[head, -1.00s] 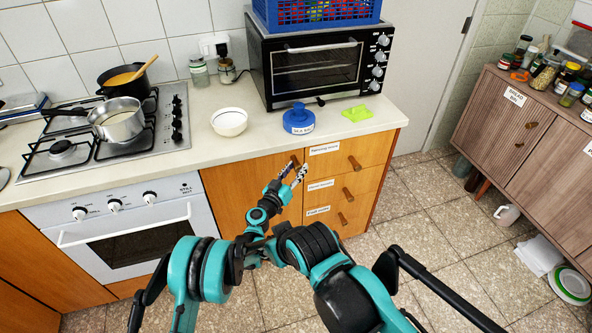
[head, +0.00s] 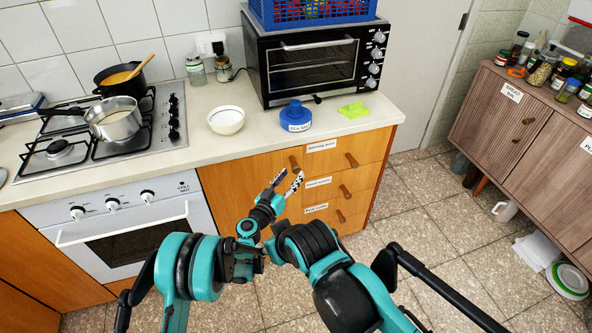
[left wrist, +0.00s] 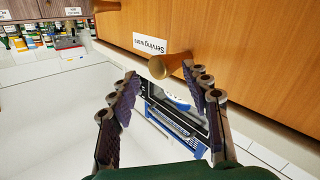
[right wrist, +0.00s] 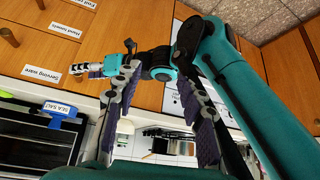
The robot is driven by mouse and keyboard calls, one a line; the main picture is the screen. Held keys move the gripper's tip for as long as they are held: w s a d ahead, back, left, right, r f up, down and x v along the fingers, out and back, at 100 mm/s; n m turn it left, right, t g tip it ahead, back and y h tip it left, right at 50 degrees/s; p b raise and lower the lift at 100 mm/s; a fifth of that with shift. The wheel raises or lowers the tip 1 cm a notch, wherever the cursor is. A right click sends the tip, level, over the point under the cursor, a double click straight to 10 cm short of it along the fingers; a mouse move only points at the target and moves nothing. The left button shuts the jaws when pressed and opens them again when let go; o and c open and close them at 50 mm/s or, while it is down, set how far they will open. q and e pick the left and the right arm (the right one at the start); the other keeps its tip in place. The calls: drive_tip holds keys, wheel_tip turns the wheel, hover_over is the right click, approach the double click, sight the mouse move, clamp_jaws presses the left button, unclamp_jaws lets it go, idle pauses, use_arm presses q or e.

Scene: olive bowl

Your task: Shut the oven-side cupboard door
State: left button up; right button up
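The oven-side cupboard door (head: 235,195) is the orange wooden panel between the white oven and the drawers. It looks flush with its surroundings in the head view; a slight gap cannot be ruled out. Its round wooden knob (head: 294,163) is at the upper right. My left gripper (head: 286,181) is open just below and in front of the knob. In the left wrist view the knob (left wrist: 168,66) shows beyond the spread, empty fingers. My right gripper (right wrist: 158,108) is open and empty in the right wrist view; its fingers are hidden or unclear in the head view.
Labelled drawers (head: 340,177) with wooden knobs adjoin the door on the right. The white oven (head: 125,228) is on the left. The counter above holds a white bowl (head: 226,121) and a blue lidded pot (head: 295,117).

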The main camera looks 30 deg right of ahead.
use_arm(q)
drive_tip(key=v, duration=0.7)
drive_tip(key=shift+w+a, duration=0.1)
drive_tip(key=shift+w, duration=0.05)
